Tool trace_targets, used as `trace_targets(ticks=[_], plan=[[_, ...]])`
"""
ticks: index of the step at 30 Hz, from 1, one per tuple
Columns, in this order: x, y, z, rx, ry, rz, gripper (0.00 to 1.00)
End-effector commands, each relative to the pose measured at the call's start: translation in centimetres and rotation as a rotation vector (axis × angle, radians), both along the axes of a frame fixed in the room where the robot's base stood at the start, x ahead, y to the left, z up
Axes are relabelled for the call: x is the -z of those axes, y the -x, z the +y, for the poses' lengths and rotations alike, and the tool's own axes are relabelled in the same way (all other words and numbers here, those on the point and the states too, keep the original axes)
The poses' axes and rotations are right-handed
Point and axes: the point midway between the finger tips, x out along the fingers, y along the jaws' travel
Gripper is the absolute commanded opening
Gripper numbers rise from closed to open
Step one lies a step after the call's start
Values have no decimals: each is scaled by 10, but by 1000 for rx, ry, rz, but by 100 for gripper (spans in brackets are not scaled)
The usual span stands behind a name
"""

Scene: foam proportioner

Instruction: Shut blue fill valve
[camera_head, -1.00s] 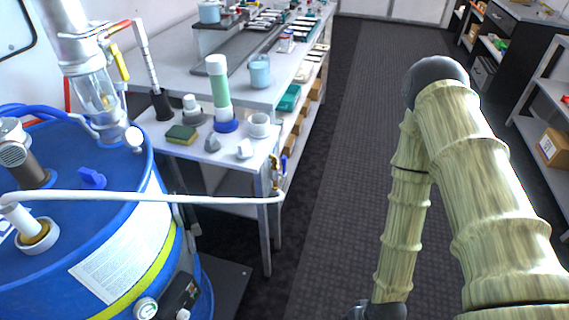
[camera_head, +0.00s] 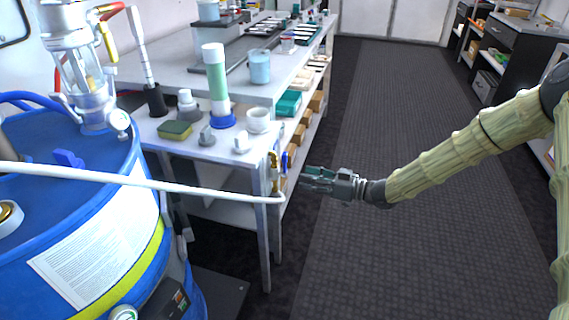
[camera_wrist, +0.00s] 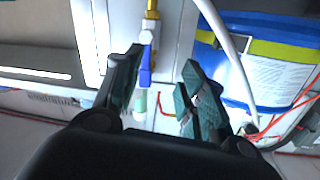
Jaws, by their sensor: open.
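The blue fill valve (camera_head: 285,161) is a small blue lever on a brass fitting (camera_head: 274,164) at the bench's front corner, where the white hose ends. My gripper (camera_head: 306,178) is open and empty, just right of the valve and apart from it, with its fingers pointing left. In the wrist view the blue lever (camera_wrist: 145,64) hangs down below the brass piece (camera_wrist: 151,12), ahead of my gripper (camera_wrist: 162,70). It appears in the gap between the two dark green finger pads, nearer the left one.
A white hose (camera_head: 130,181) runs from the blue drum (camera_head: 105,250) across to the fitting. The bench (camera_head: 150,75) carries bottles, cups and a sponge (camera_head: 175,130). A blue lever (camera_head: 68,158) sits on the drum lid. The aisle floor (camera_head: 400,240) is clear.

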Motion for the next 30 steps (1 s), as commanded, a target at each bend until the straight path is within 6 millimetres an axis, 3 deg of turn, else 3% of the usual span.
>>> trace_targets(ticks=[1, 6, 13, 30], plan=[[-8, -10, -7, -24, -6, -54, 41], [-38, -25, -21, -97, -8, -175, 41], [-49, -30, -22, -128, -4, -220, 41], [-48, -51, 56, -127, -5, -217, 41]])
